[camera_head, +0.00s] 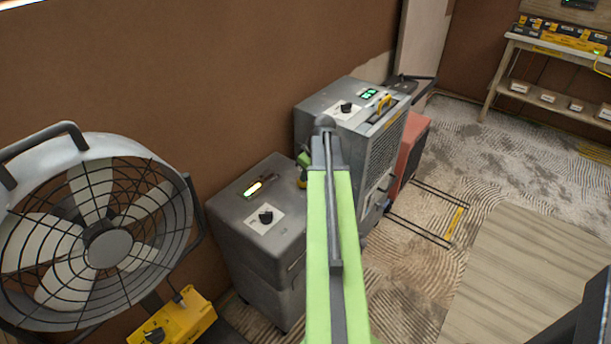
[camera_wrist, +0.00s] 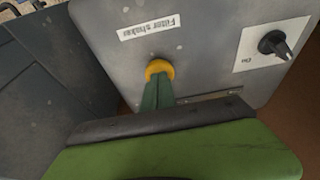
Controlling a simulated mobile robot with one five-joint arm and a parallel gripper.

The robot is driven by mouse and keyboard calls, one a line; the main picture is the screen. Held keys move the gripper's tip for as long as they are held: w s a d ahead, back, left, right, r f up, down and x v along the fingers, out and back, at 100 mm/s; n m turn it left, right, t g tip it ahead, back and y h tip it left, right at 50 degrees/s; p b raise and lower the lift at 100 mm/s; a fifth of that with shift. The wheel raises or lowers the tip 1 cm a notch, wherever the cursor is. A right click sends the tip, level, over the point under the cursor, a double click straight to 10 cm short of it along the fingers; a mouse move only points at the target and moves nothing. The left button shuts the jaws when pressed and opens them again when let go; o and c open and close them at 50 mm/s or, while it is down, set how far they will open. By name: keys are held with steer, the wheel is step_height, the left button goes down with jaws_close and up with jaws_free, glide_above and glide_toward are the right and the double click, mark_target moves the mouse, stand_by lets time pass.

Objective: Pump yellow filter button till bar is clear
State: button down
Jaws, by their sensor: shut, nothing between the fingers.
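The yellow filter button (camera_wrist: 158,67) sits on the grey top of a machine, by a label reading "Filter shaker" (camera_wrist: 147,27). My gripper (camera_wrist: 158,86) is shut and empty, its fingertips at the button and covering part of it. I cannot tell whether the button is pressed down. In the head view the grey machine (camera_head: 241,254) stands by the wall, and my arm hides its right side. Its small bar (camera_head: 254,188) glows pale yellow.
A black knob (camera_head: 266,216) is on the same machine top. A large fan (camera_head: 108,249) and a yellow box (camera_head: 172,319) stand to the left. A taller grey unit (camera_head: 349,129) with a green display stands behind. A workbench (camera_head: 548,48) is at the far right.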

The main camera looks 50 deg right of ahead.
steer(key=shift+s+a, duration=0.1)
steer(key=shift+r+p, duration=0.45)
steer(key=shift+p, duration=0.2)
steer(key=w+p+v, duration=0.1)
steer(key=p+v, duration=1.1)
steer(key=v, duration=0.1)
steer(key=shift+p, duration=0.3)
steer(key=shift+w+r, duration=0.1)
steer(key=shift+r, duration=0.05)
